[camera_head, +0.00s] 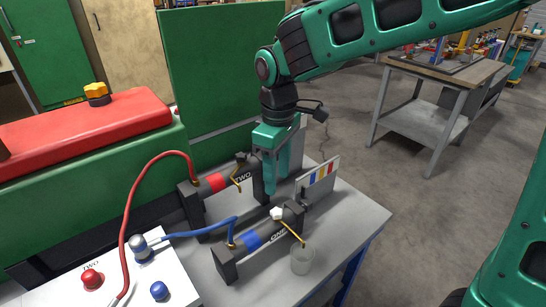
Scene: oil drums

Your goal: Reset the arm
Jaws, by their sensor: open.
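My green arm reaches in from the upper right, and its wrist hangs down over the grey bench (345,228). My gripper (270,188) points down between two black drums. The drum with the red band and the word TWO (213,183) lies to its left and behind. The drum with the blue band and the word ONE (254,242) lies in front of it. I see nothing held, but the fingertips are partly hidden, and I cannot tell whether they touch either drum.
A clear cup (302,261) stands under the front drum's brass spout. Red and blue hoses run to a white panel (128,280) with red and blue knobs. A card with coloured stripes (318,178) stands close right of my gripper. A green panel (220,60) rises behind.

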